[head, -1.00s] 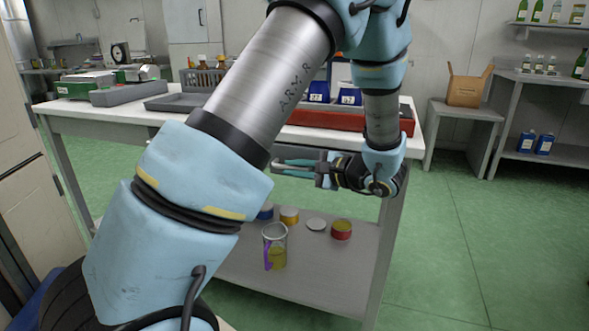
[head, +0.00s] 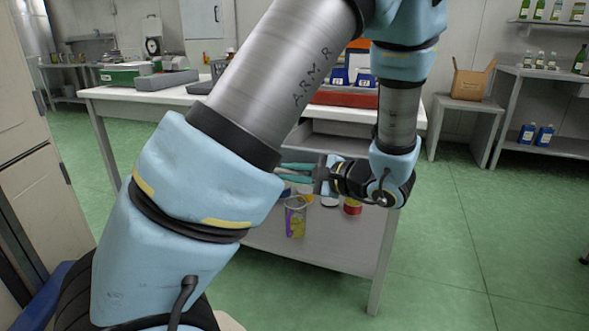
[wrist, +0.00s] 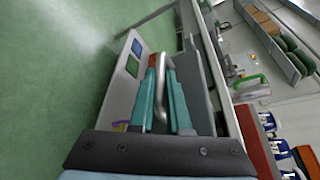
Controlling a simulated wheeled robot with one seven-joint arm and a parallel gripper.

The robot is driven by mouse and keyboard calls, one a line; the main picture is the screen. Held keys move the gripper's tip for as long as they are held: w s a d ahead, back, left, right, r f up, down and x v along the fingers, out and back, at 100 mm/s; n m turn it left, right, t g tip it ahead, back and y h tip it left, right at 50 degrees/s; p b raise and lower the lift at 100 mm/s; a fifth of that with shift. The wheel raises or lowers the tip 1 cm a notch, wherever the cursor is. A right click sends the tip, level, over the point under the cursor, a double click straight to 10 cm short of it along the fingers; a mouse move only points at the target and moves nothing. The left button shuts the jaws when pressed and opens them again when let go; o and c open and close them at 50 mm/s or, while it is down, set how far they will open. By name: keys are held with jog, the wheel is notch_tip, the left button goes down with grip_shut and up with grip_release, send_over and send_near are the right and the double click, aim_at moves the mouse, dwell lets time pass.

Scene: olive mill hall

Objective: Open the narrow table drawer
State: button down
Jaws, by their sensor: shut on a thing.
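The table (head: 130,95) has a white top and grey legs, with my arm across much of it. Below its top edge, a grey drawer (head: 352,143) stands out from the table, its inside partly visible; my arm hides its left part. In the wrist view a grey drawer panel (wrist: 194,85) runs along the right of the fingers. A bent metal bar handle (wrist: 161,75) lies between my teal fingers. My gripper (head: 284,172) is shut on this handle in front of the drawer; it also shows in the wrist view (wrist: 162,95).
On the lower shelf (head: 340,250) stand a clear cup with purple and yellow (head: 296,216) and a red tin (head: 352,207). A red tray (head: 345,98) and blue containers are on the tabletop. A side table (head: 462,105) bears a cardboard box. Green floor is free at right.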

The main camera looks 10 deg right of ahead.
jog(key=shift+s, duration=0.2)
jog(key=c, duration=0.9)
grip_release()
jog(key=shift+a, duration=0.1)
jog(key=v, duration=1)
jog(key=shift+s+d+r, duration=0.1)
jog(key=shift+s+d, duration=0.15)
jog(key=shift+d, duration=0.05)
